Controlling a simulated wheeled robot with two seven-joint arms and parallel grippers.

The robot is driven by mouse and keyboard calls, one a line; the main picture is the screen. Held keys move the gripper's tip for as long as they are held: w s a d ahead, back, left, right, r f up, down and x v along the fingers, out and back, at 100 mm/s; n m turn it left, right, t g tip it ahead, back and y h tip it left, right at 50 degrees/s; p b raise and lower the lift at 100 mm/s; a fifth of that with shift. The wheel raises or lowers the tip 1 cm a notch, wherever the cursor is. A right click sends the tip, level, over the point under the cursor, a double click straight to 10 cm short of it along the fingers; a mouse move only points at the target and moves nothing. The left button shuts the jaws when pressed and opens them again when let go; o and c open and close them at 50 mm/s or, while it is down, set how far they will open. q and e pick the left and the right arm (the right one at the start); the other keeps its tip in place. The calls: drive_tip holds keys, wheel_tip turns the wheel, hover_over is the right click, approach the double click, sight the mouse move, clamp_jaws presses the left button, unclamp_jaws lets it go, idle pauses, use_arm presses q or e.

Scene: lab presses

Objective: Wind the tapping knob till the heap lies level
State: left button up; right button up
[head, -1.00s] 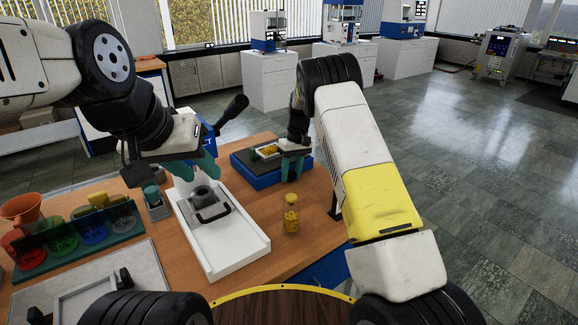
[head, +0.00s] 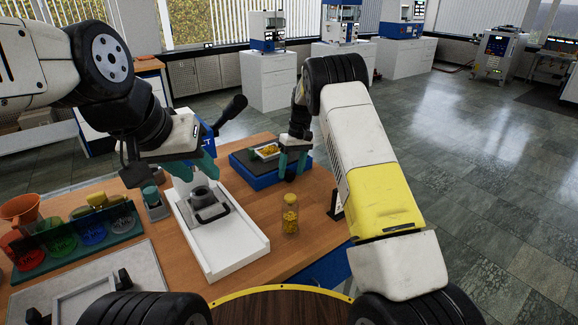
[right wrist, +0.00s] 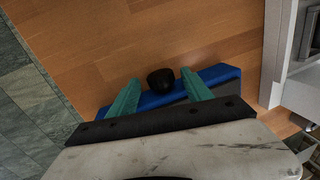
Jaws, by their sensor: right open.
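The heap of yellow grains (head: 268,151) lies in a small pale tray on the blue tapping base (head: 262,181) at the table's far side. Its surface is too small to judge for level. The black tapping knob (right wrist: 161,79) shows in the right wrist view at the base's side. My right gripper (head: 292,170) is open beside the base. In the right wrist view its teal fingers (right wrist: 160,88) stand on either side of the knob, with gaps and no clear contact. My left gripper (head: 194,172) appears open and empty above the white tray by the press.
A yellow-filled jar (head: 290,215) stands on the table in front of the base. The white tray (head: 240,247) holds a dark die with a handle. A rack of coloured pots (head: 75,240) and an orange funnel (head: 22,208) are at left.

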sight(287, 175)
drive_tip(key=r, duration=0.4)
drive_tip(key=d+r, duration=0.1)
drive_tip(key=r, duration=0.1)
drive_tip(key=shift+w, duration=0.35)
drive_tip(key=shift+s+a+h, duration=0.25)
drive_tip(key=shift+a+h, duration=0.05)
drive_tip(key=a+h, duration=0.1)
drive_tip(key=s+a+t+h, duration=0.1)
drive_tip(key=shift+s+t+h, duration=0.3)
drive_tip(key=shift+n+t+h, duration=0.5)
drive_tip(key=shift+t+h, duration=0.1)
drive_tip(key=shift+t, duration=0.1)
drive_tip(key=x, duration=0.4)
drive_tip(key=a+x, duration=0.1)
drive_tip(key=x, duration=0.2)
drive_tip(key=shift+s+f, duration=0.15)
